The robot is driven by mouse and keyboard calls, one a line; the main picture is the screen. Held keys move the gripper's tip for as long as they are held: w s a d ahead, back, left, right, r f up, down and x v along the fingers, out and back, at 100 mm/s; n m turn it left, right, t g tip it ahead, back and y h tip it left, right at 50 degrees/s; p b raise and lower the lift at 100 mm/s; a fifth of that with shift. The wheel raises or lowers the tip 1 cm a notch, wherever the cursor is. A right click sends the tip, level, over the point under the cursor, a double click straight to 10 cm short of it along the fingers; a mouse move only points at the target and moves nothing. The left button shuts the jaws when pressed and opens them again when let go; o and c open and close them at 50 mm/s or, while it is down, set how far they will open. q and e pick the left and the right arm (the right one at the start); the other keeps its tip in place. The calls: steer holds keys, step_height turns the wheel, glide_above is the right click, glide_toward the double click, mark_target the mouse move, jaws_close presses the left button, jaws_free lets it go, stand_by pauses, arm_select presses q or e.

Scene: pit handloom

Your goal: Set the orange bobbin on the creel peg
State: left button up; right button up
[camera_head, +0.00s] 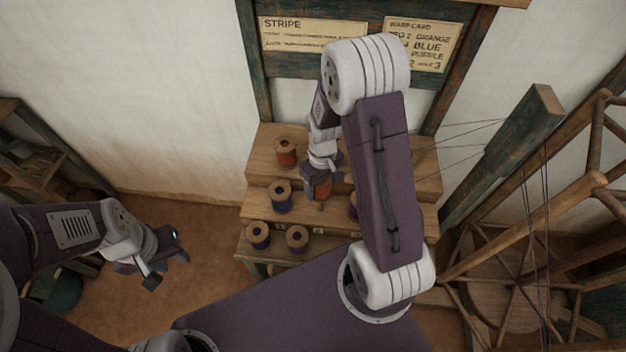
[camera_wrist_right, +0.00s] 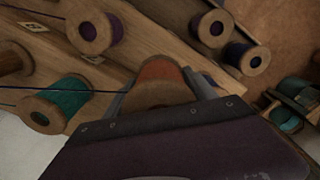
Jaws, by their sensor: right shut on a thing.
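My right gripper (camera_head: 327,178) is over the stepped wooden creel (camera_head: 400,190) and shut on an orange bobbin (camera_head: 322,188). In the right wrist view the held orange bobbin (camera_wrist_right: 160,72) sits between the two fingers, its wooden end facing the camera. A short peg (camera_head: 321,207) shows just below it on the middle step; whether they touch is unclear. Another orange bobbin (camera_head: 286,153) stands on the upper step. My left gripper (camera_head: 167,268) is open and empty, left of the creel. My right arm hides part of the creel.
A blue bobbin (camera_head: 280,197) stands left of the held one; dark blue (camera_head: 258,235) and purple (camera_head: 297,238) bobbins stand on the lower step. A teal bobbin (camera_wrist_right: 62,98) and a purple one (camera_wrist_right: 92,30) are close by, with threads. The loom frame (camera_head: 510,150) rises at right.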

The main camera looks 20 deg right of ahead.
steer(key=shift+d+f+b, duration=0.1)
steer(key=shift+f+b, duration=0.45)
steer(key=shift+b, duration=0.2)
step_height(320, 180, down, 3)
steer(key=b, duration=0.2)
steer(key=shift+s+r+b, duration=0.1)
steer(key=shift+s+b, duration=0.05)
steer(key=shift+b, duration=0.2)
steer(key=shift+f+b, duration=2.3)
steer(key=shift+f, duration=0.8)
steer(key=o, duration=1.5)
steer(key=shift+o, duration=0.2)
